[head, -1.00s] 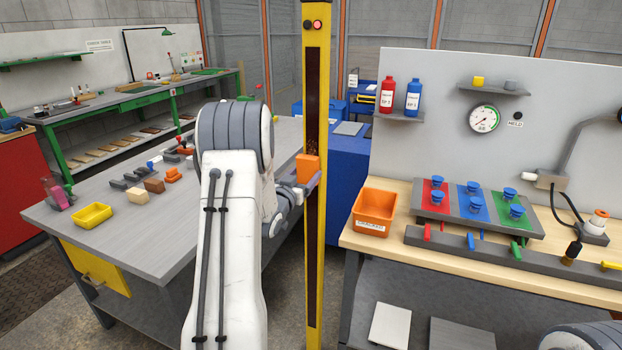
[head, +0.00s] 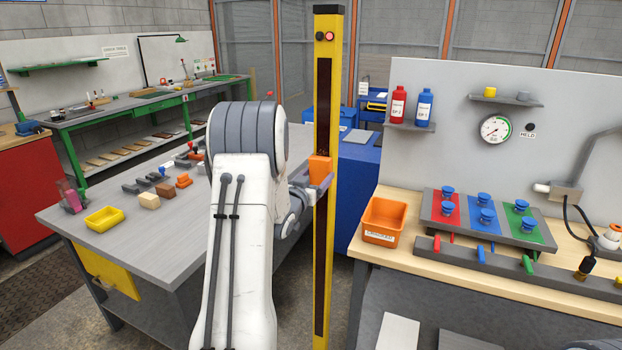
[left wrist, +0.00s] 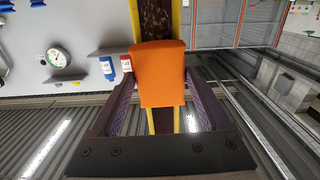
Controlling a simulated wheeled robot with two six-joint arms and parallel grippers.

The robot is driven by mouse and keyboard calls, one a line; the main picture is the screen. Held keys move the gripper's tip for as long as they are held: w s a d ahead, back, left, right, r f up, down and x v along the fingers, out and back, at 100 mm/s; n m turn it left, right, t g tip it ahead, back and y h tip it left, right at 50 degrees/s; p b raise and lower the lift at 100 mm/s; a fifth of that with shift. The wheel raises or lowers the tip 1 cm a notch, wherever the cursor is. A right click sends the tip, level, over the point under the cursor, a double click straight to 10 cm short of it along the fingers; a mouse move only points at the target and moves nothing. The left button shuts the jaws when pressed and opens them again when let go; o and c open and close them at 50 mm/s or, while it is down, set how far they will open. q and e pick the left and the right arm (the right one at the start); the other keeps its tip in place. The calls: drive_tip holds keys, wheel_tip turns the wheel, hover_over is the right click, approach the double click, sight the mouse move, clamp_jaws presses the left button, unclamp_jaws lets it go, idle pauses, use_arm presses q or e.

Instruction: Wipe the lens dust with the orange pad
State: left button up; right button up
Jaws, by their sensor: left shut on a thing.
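My left gripper (head: 318,183) is shut on the orange pad (head: 319,169), which is at the front of the yellow post (head: 335,110). A dark lens strip (head: 322,95) runs up the post. In the left wrist view the pad (left wrist: 162,75) sits between the fingers (left wrist: 150,105) and overlaps the strip. Brown dust specks (left wrist: 153,18) show on the strip just beyond the pad's edge. The pad hides the strip behind it, and I cannot tell whether it touches. My right gripper is not in view.
A grey bench (head: 120,245) with a yellow tray (head: 104,219) and small blocks stands left. At right, a wooden bench (head: 400,256) holds an orange bin (head: 385,221) and colored panels. A blue cabinet (head: 356,190) stands behind.

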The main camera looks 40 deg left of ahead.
sight(312, 164)
use_arm(q)
drive_tip(key=shift+w+d, duration=0.15)
drive_tip(key=shift+d, duration=0.4)
drive_tip(key=shift+w+d, duration=0.15)
drive_tip(key=shift+d, duration=0.35)
drive_tip(key=shift+r+p, duration=0.6)
drive_tip(key=shift+r, duration=0.85)
drive_tip(key=shift+s+a+f, duration=0.1)
drive_tip(key=shift+s+a, duration=0.1)
drive_tip(key=shift+a, duration=0.45)
drive_tip(key=shift+s+a+r, duration=0.1)
drive_tip(key=shift+s+a, duration=0.1)
drive_tip(key=shift+a, duration=0.5)
drive_tip(key=shift+s+a+f, duration=0.1)
drive_tip(key=shift+s+a, duration=0.1)
drive_tip(key=shift+a, duration=0.45)
drive_tip(key=shift+s, duration=0.1)
drive_tip(key=shift+b+v, duration=0.95)
drive_tip(key=shift+v, duration=1.95)
drive_tip(key=v, duration=0.3)
drive_tip(key=shift+b, duration=0.35)
